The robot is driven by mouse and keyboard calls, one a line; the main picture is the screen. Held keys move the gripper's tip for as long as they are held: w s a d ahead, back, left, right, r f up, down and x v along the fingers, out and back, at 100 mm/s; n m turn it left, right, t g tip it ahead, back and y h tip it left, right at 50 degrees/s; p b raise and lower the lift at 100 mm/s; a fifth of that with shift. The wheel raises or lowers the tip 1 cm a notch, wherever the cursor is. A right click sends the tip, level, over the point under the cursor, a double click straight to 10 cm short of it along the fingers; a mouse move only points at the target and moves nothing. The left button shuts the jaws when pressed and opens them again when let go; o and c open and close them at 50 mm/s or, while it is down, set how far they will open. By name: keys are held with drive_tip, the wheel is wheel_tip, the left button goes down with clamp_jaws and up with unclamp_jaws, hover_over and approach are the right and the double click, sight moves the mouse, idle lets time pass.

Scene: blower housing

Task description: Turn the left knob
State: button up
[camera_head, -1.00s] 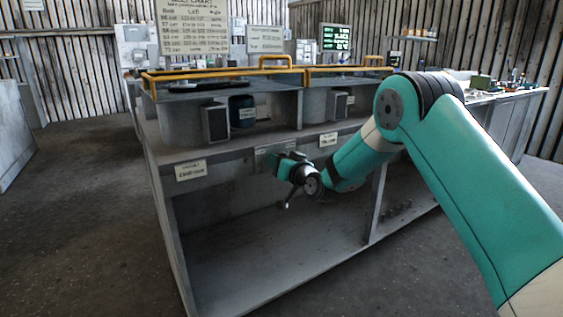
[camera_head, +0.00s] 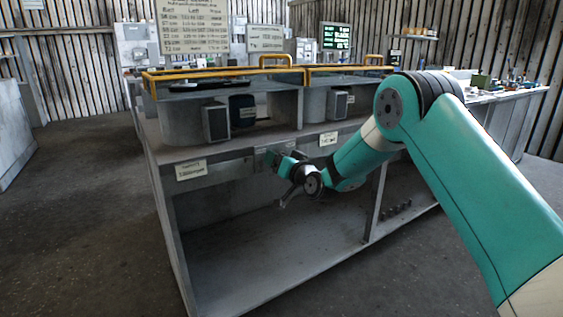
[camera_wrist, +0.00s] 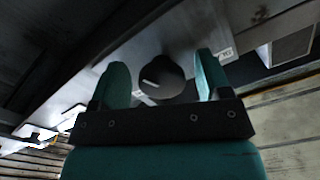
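A dark round knob (camera_wrist: 163,78) with a white pointer line shows in the wrist view, on the grey front panel. My gripper (camera_wrist: 160,64) is open, with one teal finger on each side of the knob. A gap shows between the knob and each finger, so the fingers do not appear to touch it. In the head view my gripper (camera_head: 274,157) is at the front rail of the grey bench (camera_head: 235,167), between two white labels. The knob is hidden behind the gripper there. I cannot tell how deep the fingers reach around it.
One label (camera_head: 191,170) is left of my gripper and another label (camera_head: 328,139) is right of it. Yellow rails (camera_head: 225,73) run above the bench top. A dark speaker-like box (camera_head: 215,122) stands on the bench. The bay below the rail is open.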

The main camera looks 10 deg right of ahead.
drive_tip(key=b+v, duration=0.6)
drive_tip(key=v, duration=1.1)
drive_tip(key=shift+s, duration=0.15)
